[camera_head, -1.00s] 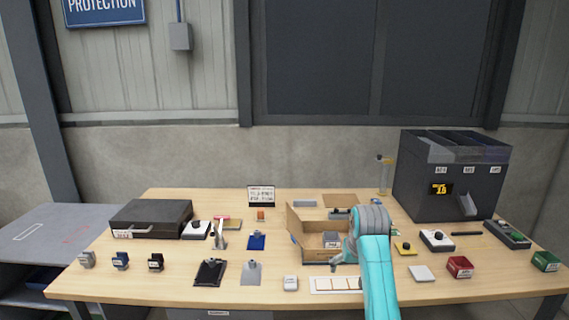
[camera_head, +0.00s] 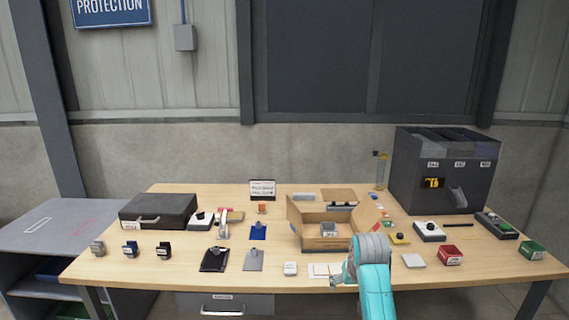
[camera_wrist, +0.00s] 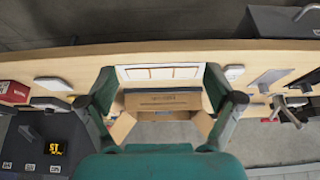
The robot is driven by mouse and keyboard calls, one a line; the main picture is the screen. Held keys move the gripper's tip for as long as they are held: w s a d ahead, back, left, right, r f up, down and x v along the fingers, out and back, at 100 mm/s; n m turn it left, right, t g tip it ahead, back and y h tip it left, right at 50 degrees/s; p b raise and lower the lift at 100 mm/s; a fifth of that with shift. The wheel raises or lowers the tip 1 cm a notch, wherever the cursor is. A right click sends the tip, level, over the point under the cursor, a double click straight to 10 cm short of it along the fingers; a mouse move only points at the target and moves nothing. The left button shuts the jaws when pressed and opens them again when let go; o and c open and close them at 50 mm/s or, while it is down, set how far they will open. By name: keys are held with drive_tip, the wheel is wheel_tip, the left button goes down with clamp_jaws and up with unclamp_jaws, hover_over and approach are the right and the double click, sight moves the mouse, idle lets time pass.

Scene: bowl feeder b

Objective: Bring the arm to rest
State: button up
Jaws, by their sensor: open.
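My gripper (camera_head: 340,277) is at the front edge of the table, just in front of the open cardboard box, at the end of my teal and grey arm. In the wrist view my gripper (camera_wrist: 164,100) has its two dark green fingers wide apart with nothing held between them. The cardboard box (camera_head: 312,243) stands open behind my gripper with a grey item (camera_head: 329,229) inside it. The box also shows between the fingers in the wrist view (camera_wrist: 163,101), beyond them and apart from them.
The wooden table (camera_head: 190,270) holds several small items. A white card strip (camera_head: 322,270) lies beside my gripper. A dark machine (camera_head: 440,170) stands at the back right and a black case (camera_head: 157,211) at the left. A red box (camera_head: 450,255) sits right of my arm.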

drive_tip(key=s+f+t, duration=0.1)
drive_tip(key=s+f, duration=0.4)
drive_tip(key=f, duration=0.3)
drive_tip(key=s+f+t, duration=0.1)
drive_tip(key=s+f, duration=0.4)
drive_tip(key=f, duration=0.3)
drive_tip(key=s+f+t, duration=0.1)
drive_tip(key=s+f, duration=0.3)
drive_tip(key=s, duration=0.5)
drive_tip(key=s+f+t, duration=0.2)
drive_tip(key=s+f, duration=0.2)
drive_tip(key=s, duration=0.4)
drive_tip(key=s+r+t, duration=0.1)
drive_tip(key=s+r, duration=0.1)
drive_tip(key=s, duration=0.8)
drive_tip(key=s+r+t, duration=0.1)
drive_tip(key=s+r, duration=0.2)
drive_tip(key=s, duration=0.6)
drive_tip(key=s+r+t, duration=0.2)
drive_tip(key=s+r, duration=1.2)
drive_tip(key=r, duration=0.1)
drive_tip(key=shift+s+t, duration=0.4)
